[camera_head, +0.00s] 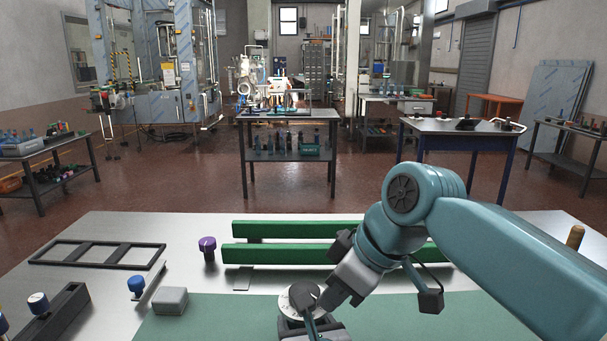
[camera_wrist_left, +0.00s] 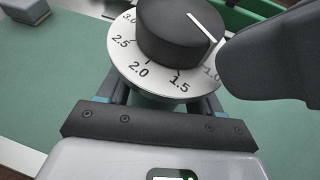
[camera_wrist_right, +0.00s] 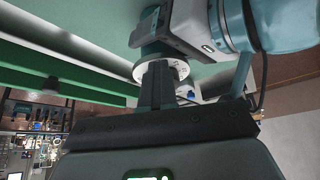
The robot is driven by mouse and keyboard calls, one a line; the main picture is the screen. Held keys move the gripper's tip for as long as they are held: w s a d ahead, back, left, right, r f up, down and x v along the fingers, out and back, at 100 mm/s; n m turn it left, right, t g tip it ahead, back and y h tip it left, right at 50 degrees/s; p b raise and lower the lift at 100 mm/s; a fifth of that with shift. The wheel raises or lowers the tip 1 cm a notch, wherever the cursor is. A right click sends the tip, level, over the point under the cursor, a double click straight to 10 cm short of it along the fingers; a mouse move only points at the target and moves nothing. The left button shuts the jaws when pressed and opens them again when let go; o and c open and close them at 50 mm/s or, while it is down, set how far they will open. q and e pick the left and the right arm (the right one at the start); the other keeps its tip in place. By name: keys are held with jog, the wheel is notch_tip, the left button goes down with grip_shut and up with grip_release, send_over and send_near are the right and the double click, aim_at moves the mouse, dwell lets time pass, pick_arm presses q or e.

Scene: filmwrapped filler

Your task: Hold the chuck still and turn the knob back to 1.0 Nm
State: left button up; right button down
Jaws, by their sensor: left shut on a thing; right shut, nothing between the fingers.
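The chuck's white ring dial (camera_head: 287,304) is at the bottom middle of the head view, with a black knob on top. The left wrist view shows the ring (camera_wrist_left: 130,62) marked 1.0 to 3.0 and the knob (camera_wrist_left: 168,30). The knob's white line points to the ring's right side near 1.0; a dark finger partly covers that area. My left gripper (camera_wrist_left: 150,95) is shut on the chuck below the ring. My right gripper (camera_head: 327,299) is shut and empty, its finger (camera_wrist_left: 270,62) beside the knob; I cannot tell whether they touch. The ring also shows in the right wrist view (camera_wrist_right: 181,70).
Two green rails (camera_head: 295,254) lie behind the chuck. A purple-topped knob (camera_head: 208,246), a blue-topped knob (camera_head: 136,285), a grey block (camera_head: 171,301) and a black frame (camera_head: 98,253) are at left. The green mat (camera_head: 220,320) left of the chuck is clear.

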jog(key=shift+w+d, duration=0.1)
jog(key=shift+w, duration=0.3)
jog(key=shift+d, duration=0.1)
notch_tip(320, 180, up, 6)
jog(key=shift+s+d, duration=0.25)
jog(key=shift+d, duration=0.05)
dwell(0.6)
notch_tip(320, 180, down, 6)
jog(key=shift+s+a, duration=0.15)
jog(key=shift+a, duration=0.2)
dwell(0.5)
jog(key=shift+a, duration=0.15)
dwell(0.4)
